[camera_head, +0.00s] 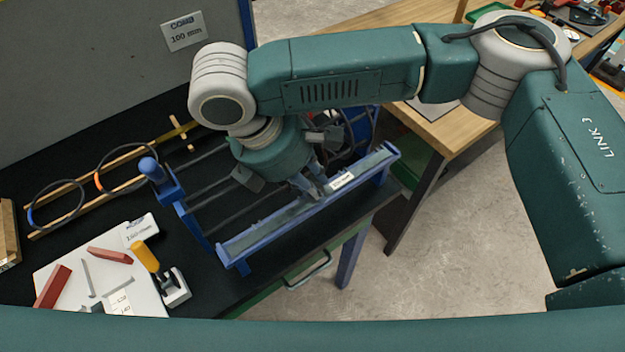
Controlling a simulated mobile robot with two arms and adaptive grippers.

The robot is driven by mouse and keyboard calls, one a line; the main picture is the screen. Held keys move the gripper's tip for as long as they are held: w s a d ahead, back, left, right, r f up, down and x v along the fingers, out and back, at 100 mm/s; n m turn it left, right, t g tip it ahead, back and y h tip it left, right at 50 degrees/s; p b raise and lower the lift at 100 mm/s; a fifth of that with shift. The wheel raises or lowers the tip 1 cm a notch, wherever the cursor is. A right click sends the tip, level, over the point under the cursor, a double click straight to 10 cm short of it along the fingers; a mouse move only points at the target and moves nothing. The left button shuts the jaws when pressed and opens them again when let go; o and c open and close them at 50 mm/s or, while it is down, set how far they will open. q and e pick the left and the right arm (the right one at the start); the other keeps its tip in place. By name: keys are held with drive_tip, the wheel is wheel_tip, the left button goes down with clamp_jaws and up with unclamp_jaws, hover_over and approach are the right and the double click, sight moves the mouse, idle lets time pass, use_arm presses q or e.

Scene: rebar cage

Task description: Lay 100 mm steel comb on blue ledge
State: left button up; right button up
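The blue ledge (232,249) is the long trough along the front of a blue rack on the black bench. A grey metal strip (268,232) lies lengthwise in it, with a white label (343,181) near its right part. This looks like the steel comb, but its teeth cannot be made out. My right gripper (317,190) points down at the middle of the strip, its fingertips at or very near it. The gripper body and strip hide the gap between the fingers, so I cannot tell whether it grips. My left gripper is not in view.
Dark bars (215,185) cross the rack behind the ledge. A white board (60,268) with red blocks and a yellow-handled tool (146,258) lie at left. Black rings (57,205) sit on wooden strips. A panel sign (183,30) reads COMB 100 mm. A wooden table (440,125) stands at right.

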drive_tip(key=o, duration=0.4)
drive_tip(key=shift+r, duration=0.1)
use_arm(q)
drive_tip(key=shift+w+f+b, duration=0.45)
use_arm(e)
drive_tip(key=v, duration=1.2)
